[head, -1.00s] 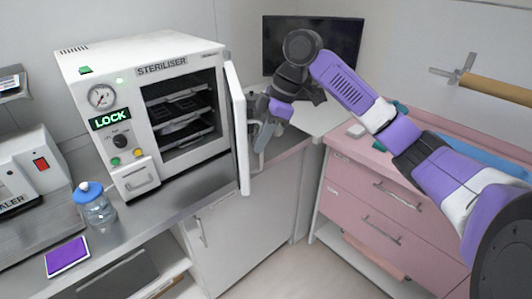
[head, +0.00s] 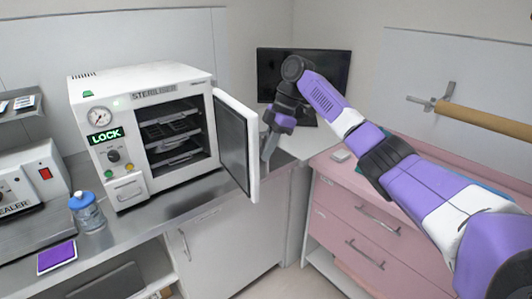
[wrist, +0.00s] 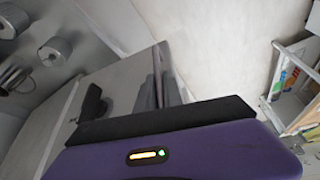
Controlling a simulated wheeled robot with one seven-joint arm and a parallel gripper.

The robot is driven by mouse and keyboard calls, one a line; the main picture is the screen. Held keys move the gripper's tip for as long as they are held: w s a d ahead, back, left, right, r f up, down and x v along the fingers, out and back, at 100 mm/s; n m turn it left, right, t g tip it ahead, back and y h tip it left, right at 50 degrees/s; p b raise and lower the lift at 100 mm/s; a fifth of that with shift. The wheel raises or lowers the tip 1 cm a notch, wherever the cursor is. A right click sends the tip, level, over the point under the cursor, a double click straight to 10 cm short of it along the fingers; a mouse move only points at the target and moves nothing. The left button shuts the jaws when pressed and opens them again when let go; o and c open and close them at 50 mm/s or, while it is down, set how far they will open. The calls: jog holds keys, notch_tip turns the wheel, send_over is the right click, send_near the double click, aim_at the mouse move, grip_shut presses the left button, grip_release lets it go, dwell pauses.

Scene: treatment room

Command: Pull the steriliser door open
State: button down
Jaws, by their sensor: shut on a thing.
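The white steriliser (head: 140,140) stands on the counter at the left of the head view. Its door (head: 236,145) is hinged at the right side of the opening and stands wide open, its dark inner face showing. Racks with trays (head: 172,138) show in the chamber. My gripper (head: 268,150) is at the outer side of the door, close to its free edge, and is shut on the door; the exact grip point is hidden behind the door. In the wrist view my purple gripper body fills the bottom and the contact is unclear.
A green LOCK display (head: 105,136) glows on the steriliser's front. A blue-capped bottle (head: 87,213) and a purple-screened tablet (head: 57,256) are on the counter at left. A monitor (head: 335,75) stands behind my arm. Pink drawers (head: 350,215) are at right; open floor lies between.

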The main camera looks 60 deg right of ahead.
jog(key=shift+s+d, duration=0.1)
jog(key=shift+s, duration=0.05)
jog(key=c, duration=1.8)
grip_release()
jog(key=shift+o, duration=0.2)
jog(key=shift+r, duration=0.1)
jog(key=b+v, duration=0.1)
jog(key=v, duration=0.6)
jog(key=shift+r, duration=0.25)
jog(key=shift+d, duration=0.1)
jog(key=shift+s, duration=0.1)
